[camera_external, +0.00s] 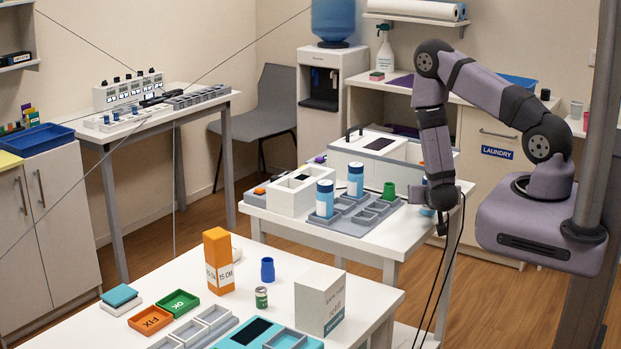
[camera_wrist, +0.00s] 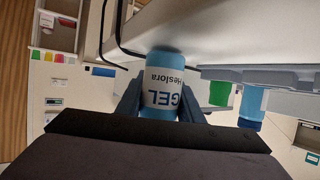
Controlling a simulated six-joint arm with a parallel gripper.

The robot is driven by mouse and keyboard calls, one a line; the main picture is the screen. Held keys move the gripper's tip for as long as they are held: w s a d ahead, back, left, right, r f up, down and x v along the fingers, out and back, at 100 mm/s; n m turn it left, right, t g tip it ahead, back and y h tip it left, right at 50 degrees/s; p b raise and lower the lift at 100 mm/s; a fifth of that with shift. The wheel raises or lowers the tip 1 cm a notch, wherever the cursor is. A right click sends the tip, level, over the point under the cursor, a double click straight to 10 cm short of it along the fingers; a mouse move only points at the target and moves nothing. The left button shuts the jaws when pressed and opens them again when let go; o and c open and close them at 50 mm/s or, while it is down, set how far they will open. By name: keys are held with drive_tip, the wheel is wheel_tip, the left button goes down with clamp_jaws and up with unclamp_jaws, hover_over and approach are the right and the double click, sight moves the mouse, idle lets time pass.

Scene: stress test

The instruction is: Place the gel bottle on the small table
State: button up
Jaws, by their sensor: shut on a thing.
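The gel bottle (camera_wrist: 163,90) is light blue with a white label reading GEL. It appears inverted in the wrist view, between the two fingers of my gripper (camera_wrist: 160,108), which is shut on it. In the external view my gripper (camera_external: 441,200) is at the right end of the white middle table (camera_external: 300,221), beside the grey tray. A light blue patch (camera_external: 427,211) by the gripper may be the bottle, mostly hidden. The white table also shows in the wrist view (camera_wrist: 240,35), close to the bottle; I cannot tell whether they touch.
A grey compartment tray (camera_external: 350,216) holds two blue-and-white bottles (camera_external: 325,198) and a green cup (camera_external: 389,190). White boxes stand behind. The front table (camera_external: 372,300) carries an orange box (camera_external: 218,260), a white box (camera_external: 320,298) and several small trays. A dark cable hangs beside my gripper.

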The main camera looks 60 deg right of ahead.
drive_tip(key=shift+f, duration=0.15)
drive_tip(key=shift+f, duration=0.15)
drive_tip(key=o, duration=1.2)
drive_tip(key=shift+r, duration=0.2)
drive_tip(key=shift+s+a+r+b, duration=0.2)
drive_tip(key=shift+a+b, duration=0.1)
drive_tip(key=shift+a, duration=0.15)
drive_tip(key=p+v, duration=0.1)
drive_tip(key=v, duration=0.8)
drive_tip(key=shift+d+r, duration=0.1)
drive_tip(key=shift+r, duration=0.05)
drive_tip(key=shift+p+v, duration=0.55)
drive_tip(key=shift+v, duration=0.5)
drive_tip(key=shift+f, duration=0.25)
